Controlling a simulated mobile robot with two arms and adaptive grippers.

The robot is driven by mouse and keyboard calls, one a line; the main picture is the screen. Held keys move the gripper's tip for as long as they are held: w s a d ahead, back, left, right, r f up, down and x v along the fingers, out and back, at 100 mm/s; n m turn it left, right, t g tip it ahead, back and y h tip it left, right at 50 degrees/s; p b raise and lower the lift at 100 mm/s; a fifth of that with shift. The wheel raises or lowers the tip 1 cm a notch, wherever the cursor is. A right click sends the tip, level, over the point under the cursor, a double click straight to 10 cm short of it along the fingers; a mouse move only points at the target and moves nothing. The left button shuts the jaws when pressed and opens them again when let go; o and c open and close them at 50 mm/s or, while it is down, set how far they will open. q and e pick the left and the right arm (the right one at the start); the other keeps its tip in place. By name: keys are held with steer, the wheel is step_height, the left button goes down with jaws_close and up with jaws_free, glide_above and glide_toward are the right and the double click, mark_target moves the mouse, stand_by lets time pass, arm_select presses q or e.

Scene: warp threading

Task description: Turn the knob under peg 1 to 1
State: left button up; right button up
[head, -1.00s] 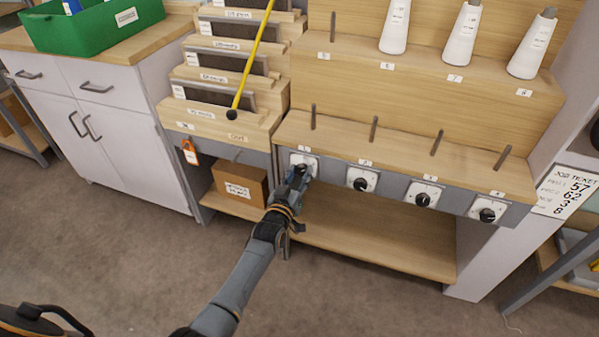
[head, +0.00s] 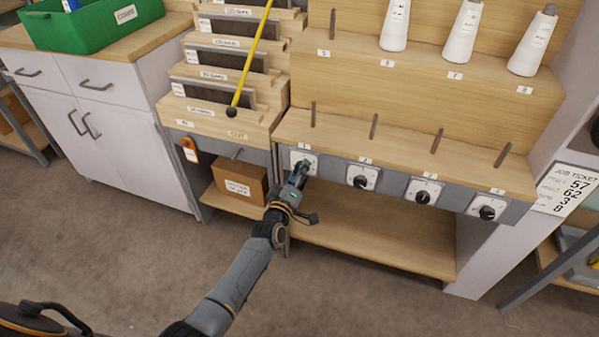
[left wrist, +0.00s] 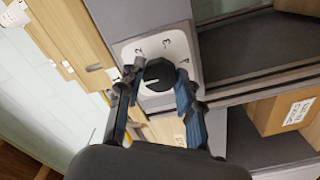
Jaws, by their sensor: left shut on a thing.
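The knob under peg 1 shows in the left wrist view as a black knob (left wrist: 160,74) on a white dial plate (left wrist: 180,45). The numbers 2, 3 and 4 are readable on the plate; my finger and the knob hide other parts. A light mark shows on the knob, but which number it points to is unclear. My left gripper (left wrist: 160,88) is shut on this knob, one finger on each side. In the head view my left gripper (head: 299,174) covers the knob, and the plate (head: 310,158) shows behind it below peg 1 (head: 313,115). My right gripper is out of view.
More knobs stand to the right under peg 2 (head: 374,126), peg 3 (head: 437,142) and peg 4 (head: 503,156). A cardboard box (head: 240,182) sits on the low shelf left of my gripper. An orange tag (head: 189,150) hangs nearby. The floor in front is clear.

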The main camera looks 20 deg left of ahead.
arm_select(q)
steer(key=shift+f, duration=0.1)
stand_by(0.4)
steer(key=o, duration=1.1)
steer(key=shift+o, duration=0.2)
steer(key=s, duration=1.2)
steer(key=shift+a, duration=0.2)
